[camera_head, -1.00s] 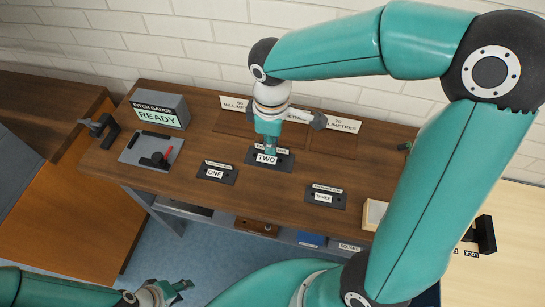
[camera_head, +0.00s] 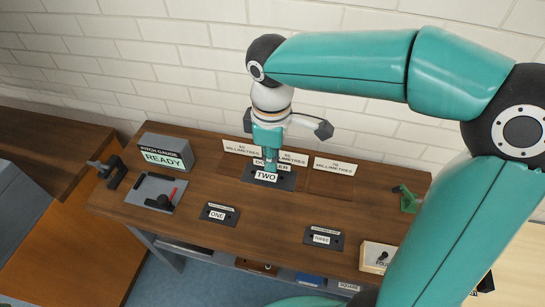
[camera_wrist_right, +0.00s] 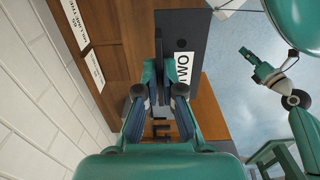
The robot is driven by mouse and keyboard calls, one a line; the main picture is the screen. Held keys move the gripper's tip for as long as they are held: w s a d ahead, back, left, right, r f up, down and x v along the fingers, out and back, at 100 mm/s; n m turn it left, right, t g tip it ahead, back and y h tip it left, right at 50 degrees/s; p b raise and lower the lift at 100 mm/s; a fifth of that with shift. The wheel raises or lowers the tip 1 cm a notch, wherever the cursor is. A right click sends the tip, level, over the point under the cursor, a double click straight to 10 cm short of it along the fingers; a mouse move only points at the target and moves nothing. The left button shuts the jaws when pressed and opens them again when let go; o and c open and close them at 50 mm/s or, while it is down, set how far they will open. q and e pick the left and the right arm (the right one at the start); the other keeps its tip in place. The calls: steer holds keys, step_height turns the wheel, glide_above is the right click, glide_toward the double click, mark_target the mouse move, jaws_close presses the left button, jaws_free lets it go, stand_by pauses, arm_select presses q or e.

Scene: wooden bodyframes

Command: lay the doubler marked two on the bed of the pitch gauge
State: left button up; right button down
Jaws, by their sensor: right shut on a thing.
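The doubler marked two (camera_head: 284,183) is a dark plate with a white TWO label. My right gripper (camera_head: 269,166) is shut on it and appears to hold it just above the bench; the right wrist view shows the plate (camera_wrist_right: 196,45) between the fingers (camera_wrist_right: 160,90). The pitch gauge (camera_head: 165,153) is a grey box reading READY at the bench's left. Its grey bed (camera_head: 150,188), with a red-handled black part, lies in front of it, left of the held doubler. My left gripper (camera_wrist_right: 262,70) shows small in the right wrist view; its jaw opening is unclear.
Doubler one (camera_head: 220,214) and doubler three (camera_head: 323,238) lie on the wooden bench (camera_head: 265,225). Millimetre cards (camera_head: 335,166) stand along the back near the wall. A black clamp-like part (camera_head: 108,171) is left of the gauge. A pale box (camera_head: 377,257) stands at the right.

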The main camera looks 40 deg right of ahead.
steer(key=shift+r+p, duration=0.3)
steer(key=shift+r, duration=0.35)
steer(key=shift+f, duration=0.1)
